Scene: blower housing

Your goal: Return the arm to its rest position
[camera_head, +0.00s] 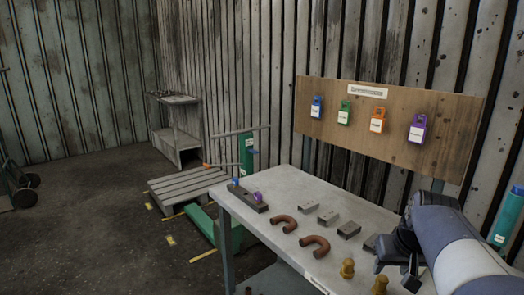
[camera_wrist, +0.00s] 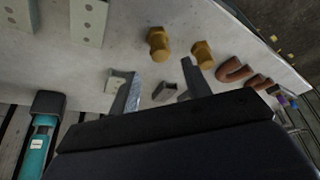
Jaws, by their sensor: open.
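My gripper (camera_head: 397,272) hangs over the near right part of the grey workbench (camera_head: 275,185) in the head view, at the end of my arm. In the wrist view its two fingers (camera_wrist: 161,88) are spread apart with nothing held between them. A small grey metal block (camera_wrist: 163,93) shows beyond the gap on the bench. Two brass bolts (camera_wrist: 158,43) stand close by; they also show in the head view (camera_head: 347,268). My arm hides the bench's right end in the head view.
A wooden board (camera_head: 455,125) with coloured tags stands behind. A teal cylinder (camera_head: 507,215) is at far right. Floor at left is mostly open.

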